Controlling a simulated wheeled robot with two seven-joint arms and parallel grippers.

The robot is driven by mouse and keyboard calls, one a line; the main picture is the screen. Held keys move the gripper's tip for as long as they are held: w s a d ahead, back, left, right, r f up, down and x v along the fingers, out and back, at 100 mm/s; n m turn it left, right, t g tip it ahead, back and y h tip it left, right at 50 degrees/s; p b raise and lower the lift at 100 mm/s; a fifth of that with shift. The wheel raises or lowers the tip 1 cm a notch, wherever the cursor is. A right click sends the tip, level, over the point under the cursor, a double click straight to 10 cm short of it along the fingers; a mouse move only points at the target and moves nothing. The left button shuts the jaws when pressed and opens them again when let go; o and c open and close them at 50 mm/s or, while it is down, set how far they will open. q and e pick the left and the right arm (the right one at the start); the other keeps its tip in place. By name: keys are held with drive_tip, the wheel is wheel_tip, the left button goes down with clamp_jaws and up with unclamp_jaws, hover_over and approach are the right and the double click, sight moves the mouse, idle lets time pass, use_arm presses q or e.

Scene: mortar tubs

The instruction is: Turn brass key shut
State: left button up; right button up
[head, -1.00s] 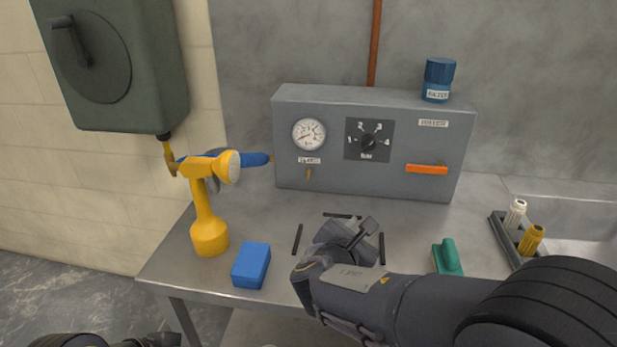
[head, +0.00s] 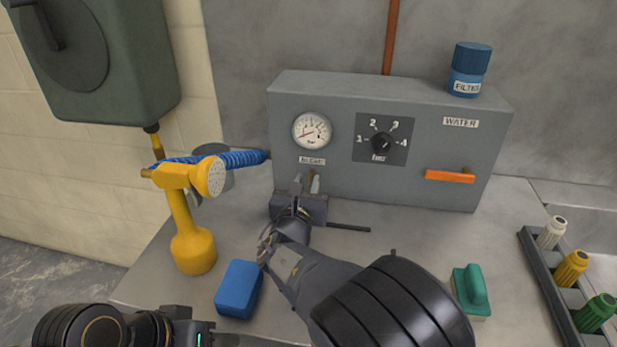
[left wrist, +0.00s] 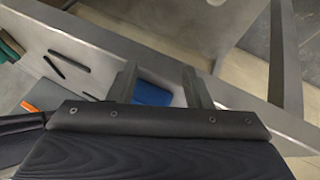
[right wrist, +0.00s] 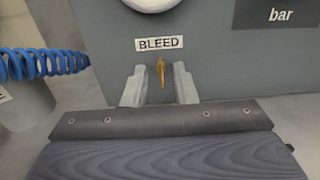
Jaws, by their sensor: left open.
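The small brass key (right wrist: 160,72) sticks out of the grey panel (head: 430,120) below the BLEED label (right wrist: 160,43). In the right wrist view its bow looks upright and nearly vertical. My right gripper (right wrist: 158,87) is open, with one finger on each side of the key and a visible gap on both sides. In the head view the right gripper (head: 306,187) is close to the panel front and largely hides the key. My left gripper (left wrist: 157,86) is open and empty, low at the near left of the table.
A pressure gauge (head: 312,131) sits above the label, with a rotary dial (head: 381,143) and orange handle (head: 450,176) to its right.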

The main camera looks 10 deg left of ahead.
drive_tip(key=shift+w, duration=0.95)
clamp_jaws()
drive_tip(key=shift+s, duration=0.1)
drive_tip(key=shift+f+m+b, duration=0.15)
drive_tip(key=shift+m+b, duration=0.15)
drive_tip(key=shift+b, duration=0.4)
drive_tip(key=m+b, duration=0.4)
drive_tip(key=b, duration=0.3)
drive_tip(key=f+m+b, duration=0.1)
drive_tip(key=m+b, duration=0.4)
drive_tip(key=b, duration=0.3)
drive_tip(key=d+m+b, duration=0.1)
drive_tip(key=m+b, duration=0.4)
drive_tip(key=b, duration=0.2)
drive_tip(key=shift+d+f, duration=0.1)
drive_tip(key=shift+f, duration=0.05)
drive_tip(key=shift+m+b, duration=1.7)
drive_tip(key=shift+b, duration=0.05)
drive_tip(key=shift+c, duration=2.2)
unclamp_jaws()
